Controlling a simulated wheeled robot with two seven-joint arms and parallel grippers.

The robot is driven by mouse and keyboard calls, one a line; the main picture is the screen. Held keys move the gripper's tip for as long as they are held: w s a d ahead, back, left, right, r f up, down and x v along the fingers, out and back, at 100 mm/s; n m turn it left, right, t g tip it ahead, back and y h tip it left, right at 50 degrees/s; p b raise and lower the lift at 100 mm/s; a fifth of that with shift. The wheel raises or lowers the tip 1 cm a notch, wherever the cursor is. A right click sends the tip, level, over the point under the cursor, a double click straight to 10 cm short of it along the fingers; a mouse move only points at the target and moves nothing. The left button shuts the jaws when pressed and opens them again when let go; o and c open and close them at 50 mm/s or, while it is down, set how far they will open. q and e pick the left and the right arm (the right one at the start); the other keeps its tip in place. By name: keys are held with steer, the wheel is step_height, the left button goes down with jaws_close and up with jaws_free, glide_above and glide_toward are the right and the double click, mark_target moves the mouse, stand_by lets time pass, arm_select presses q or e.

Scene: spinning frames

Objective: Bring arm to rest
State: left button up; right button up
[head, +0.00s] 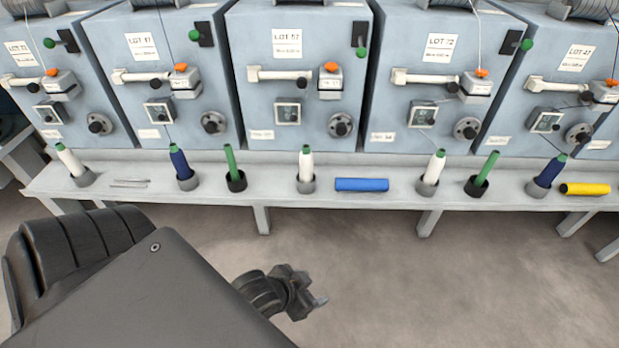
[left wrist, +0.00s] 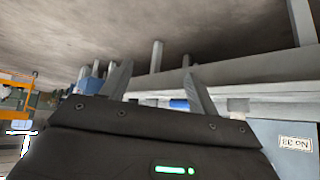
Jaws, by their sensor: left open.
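My left arm comes in from the lower left in the head view. My left gripper (head: 316,302) hangs over the bare floor in front of the shelf, clear of it. In the left wrist view the two fingers of the left gripper (left wrist: 158,90) stand apart with nothing between them that they touch. The view there is tilted, with the shelf edge and floor beyond the fingers. My right gripper does not show in either view.
A long pale shelf (head: 400,195) runs below several grey spinning machines (head: 300,60). It carries white, blue and green bobbins in cups, a blue cylinder (head: 361,184) and a yellow cylinder (head: 585,189). The floor (head: 400,280) in front is clear.

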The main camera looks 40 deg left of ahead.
arm_select(q)
steer(key=shift+s+d, duration=0.25)
steer(key=shift+s, duration=0.05)
